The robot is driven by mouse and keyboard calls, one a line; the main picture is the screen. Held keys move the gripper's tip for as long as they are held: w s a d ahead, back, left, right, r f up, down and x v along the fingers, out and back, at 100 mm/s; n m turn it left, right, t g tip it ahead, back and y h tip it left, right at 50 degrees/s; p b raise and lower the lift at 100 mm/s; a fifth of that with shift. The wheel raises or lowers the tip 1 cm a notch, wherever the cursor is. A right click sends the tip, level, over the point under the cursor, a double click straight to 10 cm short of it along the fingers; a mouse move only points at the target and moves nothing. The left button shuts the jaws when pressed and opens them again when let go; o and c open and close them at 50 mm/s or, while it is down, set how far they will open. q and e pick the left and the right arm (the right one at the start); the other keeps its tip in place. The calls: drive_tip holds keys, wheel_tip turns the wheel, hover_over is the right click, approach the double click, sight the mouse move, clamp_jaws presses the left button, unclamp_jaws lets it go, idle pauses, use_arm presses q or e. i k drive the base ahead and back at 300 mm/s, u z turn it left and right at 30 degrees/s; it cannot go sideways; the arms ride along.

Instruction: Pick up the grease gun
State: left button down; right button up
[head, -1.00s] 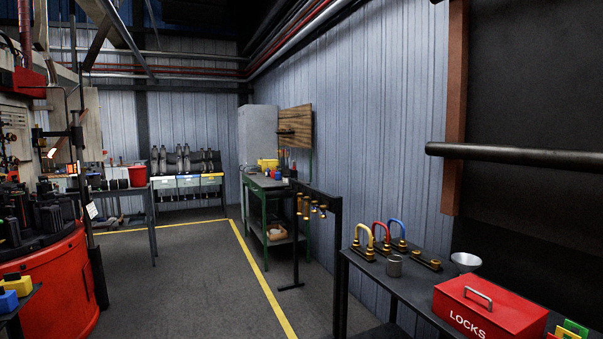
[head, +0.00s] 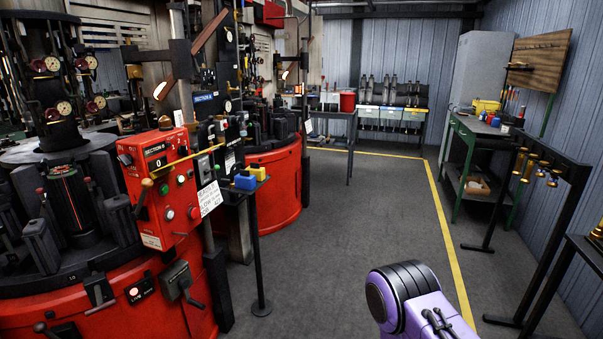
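I cannot make out a grease gun for certain in the head view. A green workbench (head: 470,131) stands at the back right. On it are a yellow case (head: 486,106) and a few small blue and red items too small to name. A dark elongated item (head: 520,67) shows at the wooden tool board above the bench; I cannot tell what it is. A purple and black link of my own arm shows at the bottom, right of centre. Neither of my grippers is in view.
Red machines (head: 275,185) and a red control box (head: 160,190) line the left. A small stand (head: 258,250) carries blue and yellow blocks. A black rack (head: 567,200) with brass pieces stands right. The grey floor (head: 350,230) between is clear, with a yellow line.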

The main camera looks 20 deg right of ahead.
sight(521, 115)
drive_tip(key=z, duration=0.35)
drive_tip(key=i, duration=1.8)
drive_tip(key=z, duration=0.8)
drive_tip(key=i, duration=2.05)
drive_tip(key=z, duration=0.9)
drive_tip(key=i, duration=2.35)
drive_tip(key=z, duration=0.65)
drive_tip(key=i, duration=0.5)
drive_tip(key=z, duration=1.05)
drive_tip(key=k, duration=1.35)
drive_tip(key=z, duration=1.8)
drive_tip(key=i, duration=1.35)
drive_tip(key=z, duration=1.65)
drive_tip(key=i, duration=2.45)
drive_tip(key=z, duration=0.65)
